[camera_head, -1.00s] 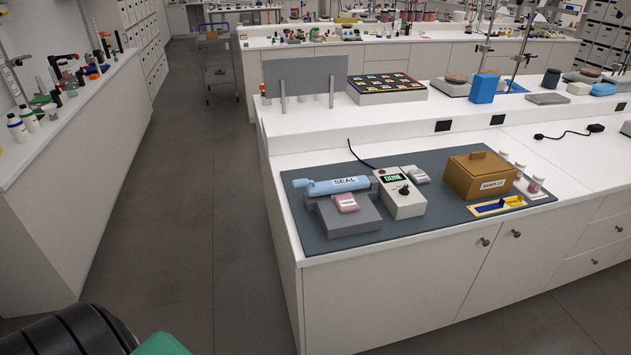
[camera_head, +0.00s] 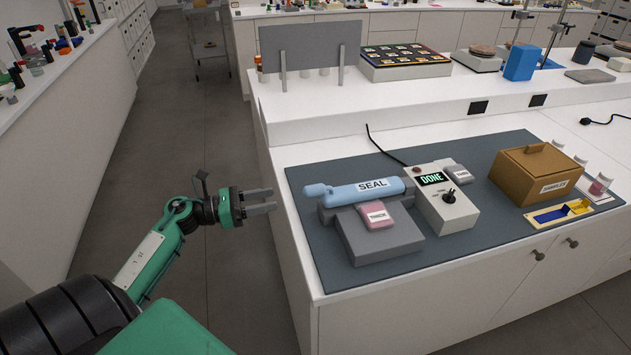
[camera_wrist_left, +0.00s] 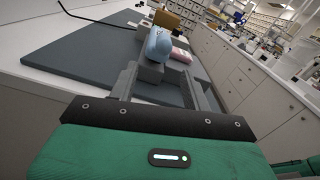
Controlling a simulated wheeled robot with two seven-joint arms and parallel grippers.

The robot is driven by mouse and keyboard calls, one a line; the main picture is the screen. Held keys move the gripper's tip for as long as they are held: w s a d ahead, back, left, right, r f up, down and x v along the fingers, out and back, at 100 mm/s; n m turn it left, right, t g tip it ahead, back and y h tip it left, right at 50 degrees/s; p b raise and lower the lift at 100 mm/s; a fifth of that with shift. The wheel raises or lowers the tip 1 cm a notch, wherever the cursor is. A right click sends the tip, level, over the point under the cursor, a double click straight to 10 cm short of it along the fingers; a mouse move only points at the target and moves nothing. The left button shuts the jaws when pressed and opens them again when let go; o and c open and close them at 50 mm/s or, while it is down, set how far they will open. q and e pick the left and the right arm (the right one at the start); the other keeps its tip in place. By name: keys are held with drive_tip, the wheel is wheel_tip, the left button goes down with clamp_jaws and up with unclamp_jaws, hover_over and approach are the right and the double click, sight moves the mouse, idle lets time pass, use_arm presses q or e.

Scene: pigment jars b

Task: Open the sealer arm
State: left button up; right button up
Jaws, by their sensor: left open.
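The sealer (camera_head: 380,238) is a grey block on the dark mat, with a light blue sealer arm (camera_head: 350,192) labelled SEAL lying lowered across its back. The arm's rounded end points left. A pink packet (camera_head: 376,215) lies at the front of the arm on the grey block. My left gripper (camera_head: 272,200) is open and empty, off the counter's left edge, left of the blue arm and apart from it. In the left wrist view the blue arm (camera_wrist_left: 159,45) shows end-on beyond the open fingers (camera_wrist_left: 165,88). My right gripper is not in view.
The control box (camera_head: 442,205) with a DONE display and knob stands right of the sealer. A brown SAMPLES box (camera_head: 535,175), a yellow and blue tray (camera_head: 562,212) and small jars (camera_head: 601,184) are farther right. A raised shelf with a grey panel (camera_head: 310,45) stands behind.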

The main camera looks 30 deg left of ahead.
sight(325, 188)
use_arm(q)
drive_tip(key=shift+m, duration=0.3)
drive_tip(key=p+x, duration=0.1)
drive_tip(key=x, duration=0.3)
drive_tip(key=p+x, duration=0.2)
drive_tip(key=x, duration=0.2)
drive_tip(key=r+p+x, duration=0.1)
drive_tip(key=p+x, duration=0.1)
drive_tip(key=x, duration=0.3)
drive_tip(key=shift+s+d, duration=0.15)
drive_tip(key=shift+s, duration=0.1)
drive_tip(key=shift+w+d+f, duration=0.1)
drive_tip(key=shift+w+d, duration=0.25)
drive_tip(key=shift+w, duration=0.05)
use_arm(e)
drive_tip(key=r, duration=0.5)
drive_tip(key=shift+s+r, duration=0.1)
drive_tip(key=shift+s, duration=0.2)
use_arm(q)
drive_tip(key=c, duration=1)
clamp_jaws()
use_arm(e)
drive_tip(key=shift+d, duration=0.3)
